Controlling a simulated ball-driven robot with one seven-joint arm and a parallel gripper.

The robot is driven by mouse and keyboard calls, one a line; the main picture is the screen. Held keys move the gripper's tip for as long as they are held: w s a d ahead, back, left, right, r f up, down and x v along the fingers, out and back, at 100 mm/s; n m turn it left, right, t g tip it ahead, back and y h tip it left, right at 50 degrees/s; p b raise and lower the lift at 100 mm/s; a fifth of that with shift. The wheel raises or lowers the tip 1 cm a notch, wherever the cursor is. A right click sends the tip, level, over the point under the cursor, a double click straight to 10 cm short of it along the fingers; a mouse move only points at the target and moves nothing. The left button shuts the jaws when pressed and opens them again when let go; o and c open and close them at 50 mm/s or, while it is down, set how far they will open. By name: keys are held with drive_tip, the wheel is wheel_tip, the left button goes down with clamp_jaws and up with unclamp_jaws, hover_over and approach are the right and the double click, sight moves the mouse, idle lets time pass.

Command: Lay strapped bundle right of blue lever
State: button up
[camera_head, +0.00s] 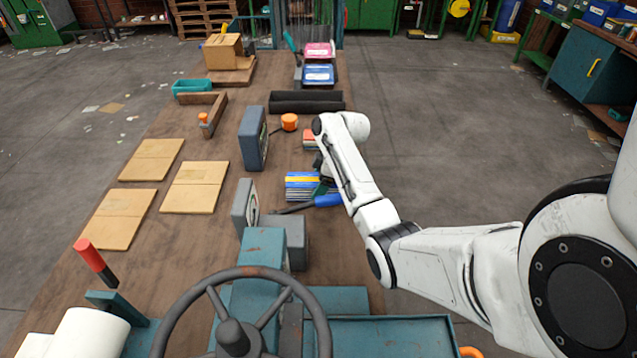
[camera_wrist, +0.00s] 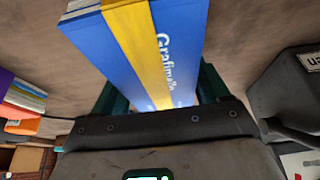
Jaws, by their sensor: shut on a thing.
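The strapped bundle (camera_head: 301,180) is a blue stack with a yellow strap, seen at the middle of the bench in the head view. In the wrist view the bundle (camera_wrist: 140,50) lies between the dark green fingers of my gripper (camera_wrist: 162,92), with lettering on its top face. My gripper (camera_head: 322,186) is shut on it from the bundle's right side. The blue lever (camera_head: 328,200) has a blue handle on a dark rod, just nearer the camera than the bundle. Whether they touch, and whether the bundle is clear of the bench, I cannot tell.
Dark grey boxes (camera_head: 253,138) stand left of the bundle. An orange knob (camera_head: 289,122) and a black tray (camera_head: 306,102) lie beyond it. Flat cardboard pieces (camera_head: 193,187) lie on the left. A steering wheel (camera_head: 240,335) and a red-handled lever (camera_head: 90,255) are in front.

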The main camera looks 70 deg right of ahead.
drive_tip(key=o, duration=1.5)
drive_tip(key=shift+c, duration=0.2)
drive_tip(key=v, duration=1.2)
